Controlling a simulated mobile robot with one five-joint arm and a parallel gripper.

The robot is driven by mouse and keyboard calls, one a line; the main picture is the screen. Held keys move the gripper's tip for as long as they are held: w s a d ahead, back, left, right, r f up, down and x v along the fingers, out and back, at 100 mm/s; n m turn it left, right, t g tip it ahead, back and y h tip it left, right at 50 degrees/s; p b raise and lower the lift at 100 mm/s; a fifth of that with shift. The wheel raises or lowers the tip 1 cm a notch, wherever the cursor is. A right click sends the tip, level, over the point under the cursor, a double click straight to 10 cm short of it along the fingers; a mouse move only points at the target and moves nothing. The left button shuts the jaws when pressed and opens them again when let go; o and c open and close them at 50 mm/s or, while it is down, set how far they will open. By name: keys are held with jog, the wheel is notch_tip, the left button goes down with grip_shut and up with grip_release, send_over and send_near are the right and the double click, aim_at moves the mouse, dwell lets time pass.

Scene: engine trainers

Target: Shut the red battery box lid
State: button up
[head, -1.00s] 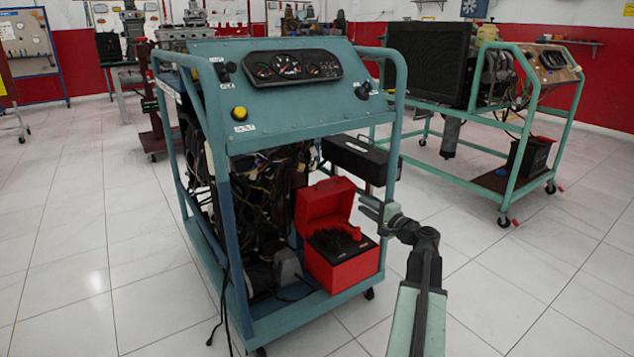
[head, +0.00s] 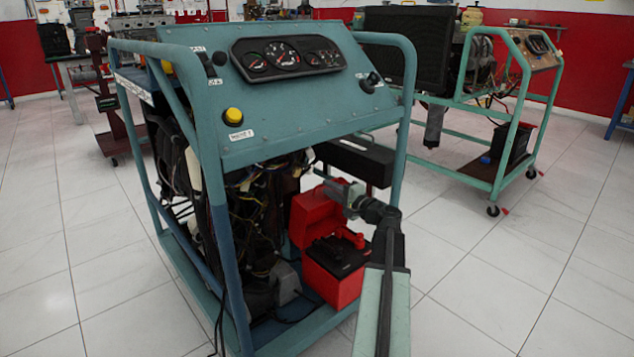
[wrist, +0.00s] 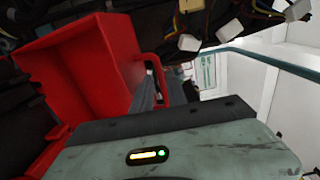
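The red battery box (head: 335,287) sits on the lower shelf of the teal engine trainer, with a black battery (head: 338,255) in it. Its red lid (head: 312,212) stands open, raised at the back of the box. My gripper (head: 335,190) is at the upper right edge of the lid, above the battery. In the wrist view the lid (wrist: 85,75) fills the left side, and a thin red bar of it passes by the fingertips of my gripper (wrist: 158,88). The fingers are partly hidden there, and neither their gap nor contact with the lid is clear.
The trainer's teal post (head: 400,130) rises close to the right of my gripper, and the gauge panel (head: 290,90) is above. A black box (head: 355,158) is behind the lid. Wiring (head: 255,195) hangs to the left. Open tiled floor lies to the right.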

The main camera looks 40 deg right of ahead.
jog(key=w, duration=0.4)
jog(key=w+d, duration=0.1)
jog(key=w, duration=0.1)
jog(key=shift+w, duration=0.3)
grip_shut()
dwell(1.0)
